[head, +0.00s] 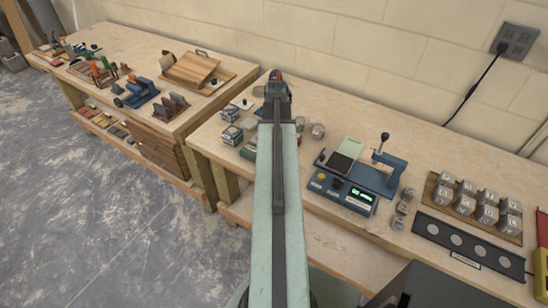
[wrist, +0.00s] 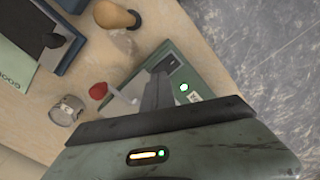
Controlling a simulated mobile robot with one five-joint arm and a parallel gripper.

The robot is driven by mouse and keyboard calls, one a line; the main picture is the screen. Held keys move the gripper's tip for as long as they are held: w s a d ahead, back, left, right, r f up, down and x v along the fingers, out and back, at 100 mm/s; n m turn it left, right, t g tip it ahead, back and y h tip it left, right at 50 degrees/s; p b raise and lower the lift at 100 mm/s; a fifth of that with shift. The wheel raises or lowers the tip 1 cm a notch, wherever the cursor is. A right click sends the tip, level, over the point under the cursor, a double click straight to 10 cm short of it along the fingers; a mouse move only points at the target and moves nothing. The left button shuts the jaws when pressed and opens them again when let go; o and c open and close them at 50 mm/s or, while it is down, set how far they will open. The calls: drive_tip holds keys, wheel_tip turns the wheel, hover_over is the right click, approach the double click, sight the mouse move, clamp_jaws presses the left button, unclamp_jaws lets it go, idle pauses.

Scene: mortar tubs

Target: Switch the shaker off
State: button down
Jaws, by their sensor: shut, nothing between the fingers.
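A green box (wrist: 195,72) with a lit green light (wrist: 184,87) lies under my fingers in the wrist view. It appears to be the shaker's switch box. A pale lever with a red knob (wrist: 98,90) sticks out beside it toward the left. My gripper (wrist: 158,80) is shut and empty, its dark fingertips over the box. I cannot tell whether they touch it. My fingers hide part of the box and the lever's foot. In the head view my arm hides most of this spot, and my gripper (head: 277,82) shows at its far end.
A blue machine (head: 370,178) with a lit green display stands to the right. Glass jars (head: 317,131) stand near my arm. Metal cubes on a wooden tray (head: 433,187) are further right. A wooden knob (wrist: 118,15) is near the box. Small boxes (head: 232,134) are left of my arm.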

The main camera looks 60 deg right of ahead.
drive_tip(key=shift+f+b, duration=0.8)
drive_tip(key=shift+f, duration=0.05)
idle(0.3)
drive_tip(key=shift+r, duration=0.1)
wheel_tip(320, 180, up, 7)
drive_tip(key=p, duration=0.7)
